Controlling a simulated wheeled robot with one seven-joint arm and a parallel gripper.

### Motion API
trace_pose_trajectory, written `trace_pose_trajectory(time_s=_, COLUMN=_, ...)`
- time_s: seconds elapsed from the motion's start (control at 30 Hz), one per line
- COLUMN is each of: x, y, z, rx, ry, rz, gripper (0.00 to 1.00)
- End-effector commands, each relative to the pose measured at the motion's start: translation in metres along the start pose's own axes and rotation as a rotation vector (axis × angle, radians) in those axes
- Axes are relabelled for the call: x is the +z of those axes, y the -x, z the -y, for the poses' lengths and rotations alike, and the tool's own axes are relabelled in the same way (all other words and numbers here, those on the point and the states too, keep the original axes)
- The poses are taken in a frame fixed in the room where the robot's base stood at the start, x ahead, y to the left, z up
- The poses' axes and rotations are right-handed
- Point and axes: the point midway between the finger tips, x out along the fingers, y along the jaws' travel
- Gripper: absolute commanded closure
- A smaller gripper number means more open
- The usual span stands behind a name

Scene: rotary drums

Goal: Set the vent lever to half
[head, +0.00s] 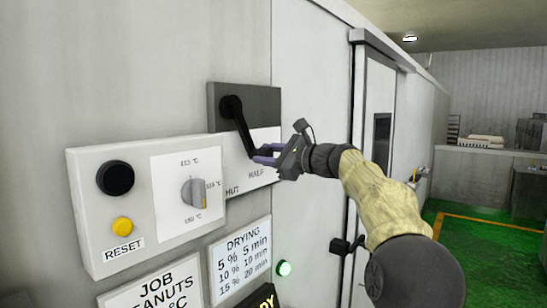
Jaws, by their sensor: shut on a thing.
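The vent lever (243,130) is a black handle on a dark grey plate (264,101). Its pivot is at the upper left and the arm slants down to the right. My gripper (264,156) comes from the right and its purple fingers are shut on the lever's lower end. A white label plate (238,183) lies below and behind it, with "HALF" readable to the right of partly covered letters "HUT". The lever's tip is hidden by the fingers, so its exact pointing against the labels is hard to tell.
A control box (125,234) with a black button, a grey dial and a yellow RESET button juts out at left. Below are printed signs (241,258) and a lit green lamp (284,268). A door with a latch (346,246) stands at right. Green floor is open beyond.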

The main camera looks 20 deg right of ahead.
Motion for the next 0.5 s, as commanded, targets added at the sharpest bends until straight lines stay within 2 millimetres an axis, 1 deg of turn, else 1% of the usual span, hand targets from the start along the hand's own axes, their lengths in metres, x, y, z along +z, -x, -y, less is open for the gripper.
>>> trace_pose_trajectory(time_s=0.2, x=0.001, y=-0.0021, z=0.0039, rx=0.005, ry=0.044, rz=0.003, gripper=1.0)
trace_pose_trajectory(time_s=0.5, x=0.0008, y=-0.0019, z=0.0051, rx=0.005, ry=0.055, rz=0.003, gripper=1.0)
